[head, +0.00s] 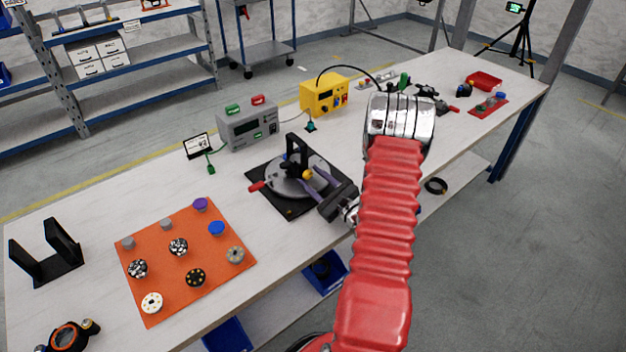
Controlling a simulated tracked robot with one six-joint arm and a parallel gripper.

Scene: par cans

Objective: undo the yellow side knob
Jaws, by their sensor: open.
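The yellow side knob (307,174) is a small ball on the right side of a fixture with a grey round plate (284,187) and a black upright bracket (293,147). The fixture stands on a black square mat (267,203) on the workbench. My gripper (311,178) reaches in from the right with its purple fingers apart, one tip on either side of the knob in the picture. It is open. I cannot tell whether the fingers touch the knob.
A red handle (257,186) sticks out left of the plate. An orange mat (211,255) with several round parts lies at the front left of the workbench (110,200). A grey box (249,126) and a yellow box (322,96) stand behind the fixture. A black stand (62,263) is far left.

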